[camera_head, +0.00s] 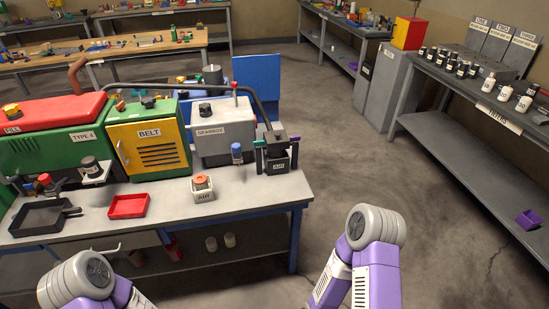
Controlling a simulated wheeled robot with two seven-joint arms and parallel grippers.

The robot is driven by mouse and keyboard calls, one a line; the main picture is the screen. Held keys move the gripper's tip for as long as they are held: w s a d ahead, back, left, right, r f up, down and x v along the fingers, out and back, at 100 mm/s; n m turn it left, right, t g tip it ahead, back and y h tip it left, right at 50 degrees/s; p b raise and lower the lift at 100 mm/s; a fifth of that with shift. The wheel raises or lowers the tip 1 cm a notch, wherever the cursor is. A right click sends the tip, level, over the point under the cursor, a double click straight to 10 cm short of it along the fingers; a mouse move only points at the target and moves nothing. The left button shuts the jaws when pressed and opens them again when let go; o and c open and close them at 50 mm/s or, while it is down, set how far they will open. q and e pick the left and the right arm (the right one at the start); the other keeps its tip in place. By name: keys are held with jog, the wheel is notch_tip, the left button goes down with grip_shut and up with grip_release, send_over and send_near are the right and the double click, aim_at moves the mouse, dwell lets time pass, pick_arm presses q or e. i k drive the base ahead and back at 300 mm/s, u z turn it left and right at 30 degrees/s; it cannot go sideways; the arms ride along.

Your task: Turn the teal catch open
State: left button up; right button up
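A dark housing (277,148) with an AIR label stands at the right end of the machine on the bench. A small teal part (259,143), which looks like the teal catch, sits on the housing's left side. A purple part (295,139) sits on its right side. The catch is too small to tell how it is turned. My two arms show at the bottom left and bottom right, well apart from the housing. Neither gripper is in view.
The grey bench (240,200) carries a red tray (128,206), a black tray (40,217), an orange-topped AIR block (203,188) and a yellow BELT cabinet (150,145). A blue-capped part (237,150) stands just left of the housing.

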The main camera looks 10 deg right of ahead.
aim_at(258, 144)
jog(key=u, duration=0.05)
jog(key=i, duration=1)
jog(key=z, duration=0.1)
